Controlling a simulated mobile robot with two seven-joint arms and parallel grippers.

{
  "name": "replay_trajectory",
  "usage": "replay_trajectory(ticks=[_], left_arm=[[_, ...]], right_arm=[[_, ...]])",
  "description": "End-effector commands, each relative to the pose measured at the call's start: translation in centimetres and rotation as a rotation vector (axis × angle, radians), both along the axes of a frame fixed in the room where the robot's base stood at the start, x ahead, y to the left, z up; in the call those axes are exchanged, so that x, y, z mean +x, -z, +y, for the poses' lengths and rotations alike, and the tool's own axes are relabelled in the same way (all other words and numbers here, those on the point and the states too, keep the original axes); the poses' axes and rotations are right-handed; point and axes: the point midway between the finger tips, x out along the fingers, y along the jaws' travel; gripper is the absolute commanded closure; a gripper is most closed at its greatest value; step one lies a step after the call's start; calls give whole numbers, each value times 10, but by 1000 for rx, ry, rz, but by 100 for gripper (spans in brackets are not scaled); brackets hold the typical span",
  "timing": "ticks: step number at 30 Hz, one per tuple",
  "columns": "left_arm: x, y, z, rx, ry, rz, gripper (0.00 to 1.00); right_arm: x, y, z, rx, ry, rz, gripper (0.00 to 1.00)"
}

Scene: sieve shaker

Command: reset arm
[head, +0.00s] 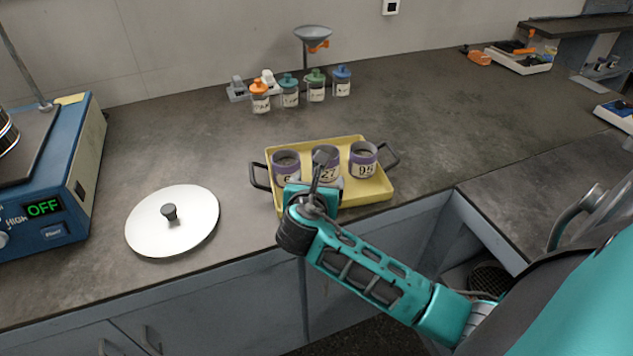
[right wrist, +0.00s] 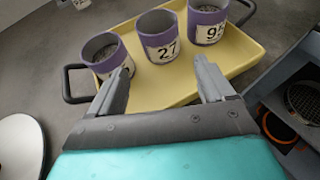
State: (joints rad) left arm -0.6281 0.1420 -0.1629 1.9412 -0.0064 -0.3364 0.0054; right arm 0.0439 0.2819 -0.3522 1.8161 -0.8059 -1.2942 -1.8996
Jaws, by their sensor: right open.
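My right gripper (head: 318,170) is over the front part of the yellow tray (head: 376,192) in the head view. In the right wrist view my right gripper (right wrist: 163,75) has its two fingers apart with nothing between them. The cup labelled 27 (head: 326,152) is in the middle and partly behind the gripper in the head view. The cup labelled 95 (head: 363,160) is on the right. The left cup (head: 286,163) has its label mostly hidden. My left gripper is not in view.
A white round lid (head: 188,232) with a black knob lies left of the tray. A blue machine (head: 75,170) reading OFF stands at the far left. Several jars and a funnel (head: 313,35) stand behind.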

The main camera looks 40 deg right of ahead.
Motion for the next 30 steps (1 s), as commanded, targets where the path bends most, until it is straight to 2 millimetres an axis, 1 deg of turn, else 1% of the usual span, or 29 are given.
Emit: replay_trajectory(ticks=[3, 23, 26, 29, 30], left_arm=[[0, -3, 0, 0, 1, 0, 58], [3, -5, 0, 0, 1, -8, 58], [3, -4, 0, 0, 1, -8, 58], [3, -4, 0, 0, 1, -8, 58], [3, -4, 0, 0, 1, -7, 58]], right_arm=[[1, -2, -1, 0, 0, 0, 18], [-1, 0, 0, 18, 6, -6, 18], [-12, 8, 4, 117, 44, -36, 18], [-34, 21, 13, 322, 139, -100, 18], [-45, 27, 18, 424, 192, -132, 18]])
